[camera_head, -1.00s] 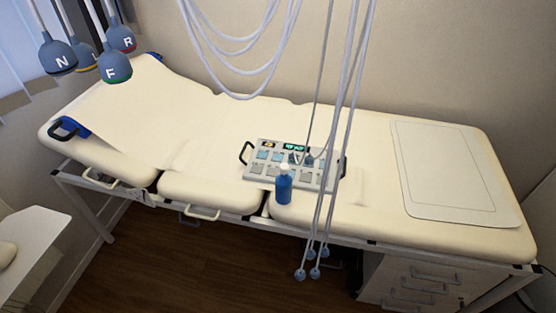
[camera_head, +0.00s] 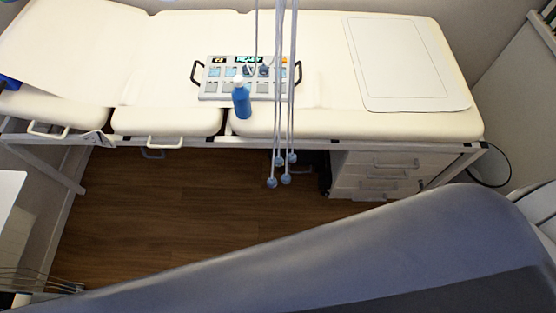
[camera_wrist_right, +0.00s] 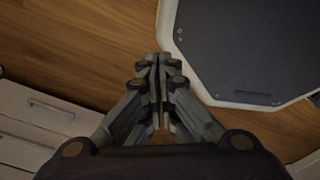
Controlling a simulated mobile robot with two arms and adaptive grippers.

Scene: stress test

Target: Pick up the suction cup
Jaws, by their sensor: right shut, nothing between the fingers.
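Several small blue-grey suction cups (camera_head: 286,178) hang on long pale cables in the head view, below the front edge of the bed, over the wooden floor. They hang close together at slightly different heights. Two darker cups (camera_head: 264,70) sit at the control panel (camera_head: 210,88) on the bed. My right gripper (camera_wrist_right: 158,58) is shut and empty in the right wrist view, with its fingers together over the floor. No suction cup shows in that view. My left gripper is not in view.
A blue bottle (camera_head: 241,102) stands in front of the panel on the cream bed (camera_head: 330,70). A white drawer cabinet (camera_head: 350,180) is under the bed's right part, right of the hanging cups. Wooden floor (camera_head: 170,210) is open to their left. A white table (camera_head: 8,190) is at left.

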